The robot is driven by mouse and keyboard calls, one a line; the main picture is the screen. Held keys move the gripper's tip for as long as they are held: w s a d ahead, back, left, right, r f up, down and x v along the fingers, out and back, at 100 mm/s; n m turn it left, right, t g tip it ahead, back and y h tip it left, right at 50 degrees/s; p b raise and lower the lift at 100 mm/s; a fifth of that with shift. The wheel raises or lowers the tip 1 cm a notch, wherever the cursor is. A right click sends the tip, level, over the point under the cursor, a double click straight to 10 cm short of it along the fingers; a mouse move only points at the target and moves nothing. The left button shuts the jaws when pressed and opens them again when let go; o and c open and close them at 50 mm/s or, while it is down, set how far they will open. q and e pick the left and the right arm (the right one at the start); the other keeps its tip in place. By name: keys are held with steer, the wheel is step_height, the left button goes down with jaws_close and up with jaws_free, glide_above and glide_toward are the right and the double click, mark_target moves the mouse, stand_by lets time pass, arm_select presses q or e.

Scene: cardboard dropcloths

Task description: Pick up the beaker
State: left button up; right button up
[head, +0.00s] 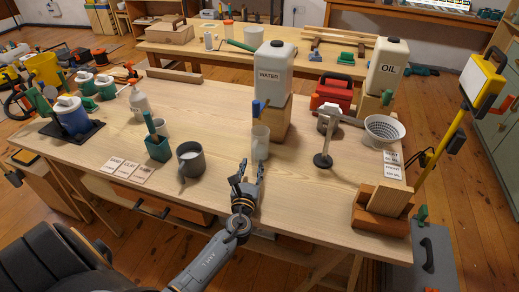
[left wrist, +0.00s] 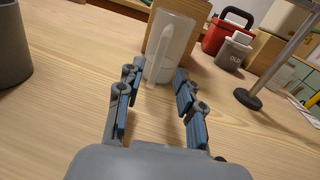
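The beaker (head: 260,143), a pale whitish cup, stands upright on the table under the tap of the white WATER jug (head: 273,72). In the left wrist view the beaker (left wrist: 174,45) is just beyond the fingertips, in front of a wooden block. My left gripper (head: 249,174) is open and empty, on the near side of the beaker, with its fingers pointing at it. In the left wrist view the two fingers (left wrist: 158,82) are spread, with bare tabletop between them. The beaker appears outside the grip. My right gripper is not in view.
A grey mug (head: 191,160) and a green pen holder (head: 158,148) stand left of the gripper. A stand with a round dark base (head: 323,161) is to the right. The wooden block (head: 276,120) under the jug is behind the beaker. Tabletop around the gripper is clear.

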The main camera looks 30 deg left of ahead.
mark_target(253, 158)
arm_select(q)
steer(key=x, duration=0.5)
steer(key=shift+a+f, duration=0.1)
steer(key=shift+a, duration=0.05)
steer(key=shift+s, duration=0.1)
steer(key=shift+c, duration=0.4)
jaws_close()
